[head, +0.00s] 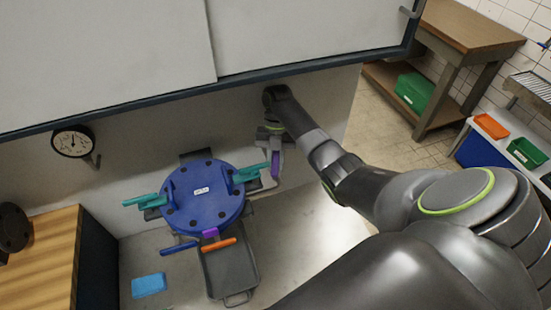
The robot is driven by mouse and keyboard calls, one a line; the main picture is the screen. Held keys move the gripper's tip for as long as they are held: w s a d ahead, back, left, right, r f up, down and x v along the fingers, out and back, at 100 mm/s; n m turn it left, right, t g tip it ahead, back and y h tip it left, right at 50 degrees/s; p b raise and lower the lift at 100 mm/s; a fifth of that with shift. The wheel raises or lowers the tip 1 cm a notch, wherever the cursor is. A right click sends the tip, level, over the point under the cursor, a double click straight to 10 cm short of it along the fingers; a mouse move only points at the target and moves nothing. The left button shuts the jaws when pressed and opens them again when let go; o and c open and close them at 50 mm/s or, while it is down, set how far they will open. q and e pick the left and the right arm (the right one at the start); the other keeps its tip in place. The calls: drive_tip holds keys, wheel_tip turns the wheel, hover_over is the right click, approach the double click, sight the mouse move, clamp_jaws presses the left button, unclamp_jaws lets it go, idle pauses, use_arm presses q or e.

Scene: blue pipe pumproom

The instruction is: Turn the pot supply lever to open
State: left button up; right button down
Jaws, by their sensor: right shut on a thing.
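A round blue pot (202,204) with a white label stands below the wall cabinet. Teal levers stick out at its left (140,200) and right (249,172). A purple lever (275,164) stands upright just right of the right teal lever. My right gripper (274,150) reaches down from above and is shut on the purple lever; its fingertips are small and partly hidden. No label shows which lever is the pot supply. My left gripper is not in view.
A black tray (228,275) with an orange bar (218,244) across it lies in front of the pot. A blue bar (179,248) and a light blue block (149,285) are nearby. A gauge (73,141) is on the wall. The cabinet (110,60) overhangs closely.

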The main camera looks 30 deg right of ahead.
drive_tip(key=shift+w+r+n, duration=0.1)
drive_tip(key=shift+n, duration=0.2)
drive_tip(key=c, duration=1.3)
unclamp_jaws()
